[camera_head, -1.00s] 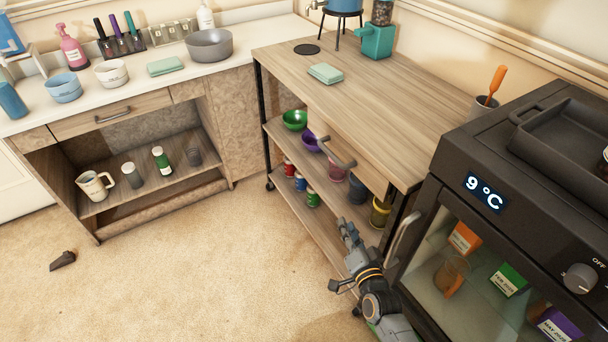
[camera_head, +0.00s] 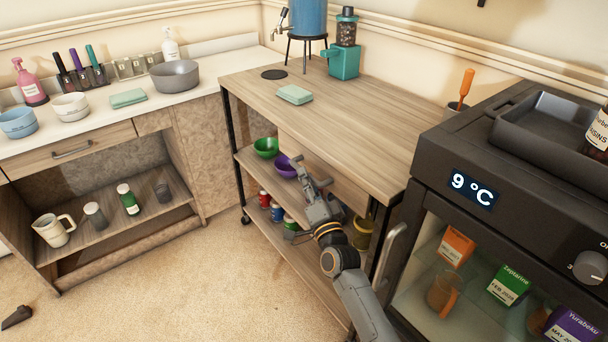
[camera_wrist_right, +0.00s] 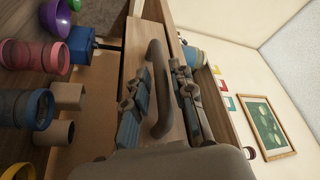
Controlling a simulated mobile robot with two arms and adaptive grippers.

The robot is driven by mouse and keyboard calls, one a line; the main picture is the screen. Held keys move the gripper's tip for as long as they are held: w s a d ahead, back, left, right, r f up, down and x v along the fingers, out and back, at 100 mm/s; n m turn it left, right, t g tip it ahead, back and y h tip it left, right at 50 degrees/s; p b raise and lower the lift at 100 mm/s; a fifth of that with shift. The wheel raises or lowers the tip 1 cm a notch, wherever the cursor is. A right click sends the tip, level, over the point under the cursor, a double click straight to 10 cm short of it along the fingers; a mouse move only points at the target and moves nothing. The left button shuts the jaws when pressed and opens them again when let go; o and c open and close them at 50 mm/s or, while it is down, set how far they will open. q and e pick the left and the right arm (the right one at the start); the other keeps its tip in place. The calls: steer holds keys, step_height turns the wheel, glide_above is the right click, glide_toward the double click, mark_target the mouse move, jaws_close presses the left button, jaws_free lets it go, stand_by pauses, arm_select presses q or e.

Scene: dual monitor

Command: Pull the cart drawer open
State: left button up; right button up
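The wooden cart (camera_head: 330,112) stands in the middle of the head view, its drawer front (camera_head: 345,183) just under the top. The drawer looks shut. My right gripper (camera_head: 312,174) is at the drawer front and hides the handle in the head view. In the right wrist view the curved grey handle (camera_wrist_right: 163,88) stands out from the drawer front, between the two fingers of my right gripper (camera_wrist_right: 160,92). The fingers are apart, one on each side of the handle; I see no clear contact. My left gripper is not in view.
A black fridge (camera_head: 480,190) with its own door handle (camera_head: 390,250) stands close to the right of my arm. The cart's lower shelves hold bowls (camera_head: 265,147) and jars. A counter (camera_head: 100,115) stands at the left. The floor (camera_head: 190,290) in front is mostly clear.

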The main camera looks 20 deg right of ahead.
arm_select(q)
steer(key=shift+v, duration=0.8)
arm_select(e)
steer(key=shift+x, duration=1.45)
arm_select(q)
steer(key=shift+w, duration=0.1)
arm_select(e)
steer(key=shift+c, duration=0.4)
jaws_close()
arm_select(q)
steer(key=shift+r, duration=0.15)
arm_select(e)
steer(key=shift+s+a, duration=0.1)
steer(key=shift+a, duration=0.05)
